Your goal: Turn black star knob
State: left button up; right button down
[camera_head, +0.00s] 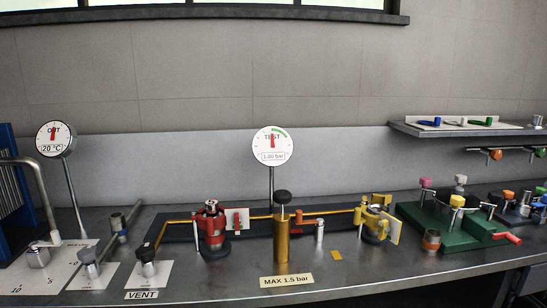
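A black knob (282,196) sits on top of an upright brass cylinder (281,238) in the middle of the bench. Another black-topped knob (147,254) stands on a white plate at the front left, just behind a VENT label (141,295). Both are small, and I cannot tell which one is star-shaped. Neither of my grippers is in view, and nothing touches these knobs.
A TEST gauge (272,145) stands behind the cylinder, and an OUT gauge (55,138) at the left. A red valve (212,228) and a yellow valve (374,220) flank the cylinder. A green base (455,236) and a shelf (470,130) are at the right.

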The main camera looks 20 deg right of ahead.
aim_at(145, 252)
jog(key=j+z, duration=0.1)
jog(key=z, duration=0.7)
jog(key=k+j+z, duration=0.1)
jog(key=z, duration=0.3)
jog(key=k+z, duration=0.1)
jog(key=z, duration=0.3)
jog(key=k+j, duration=0.25)
jog(key=k, duration=0.15)
jog(key=k+j, duration=0.25)
jog(key=k, duration=0.15)
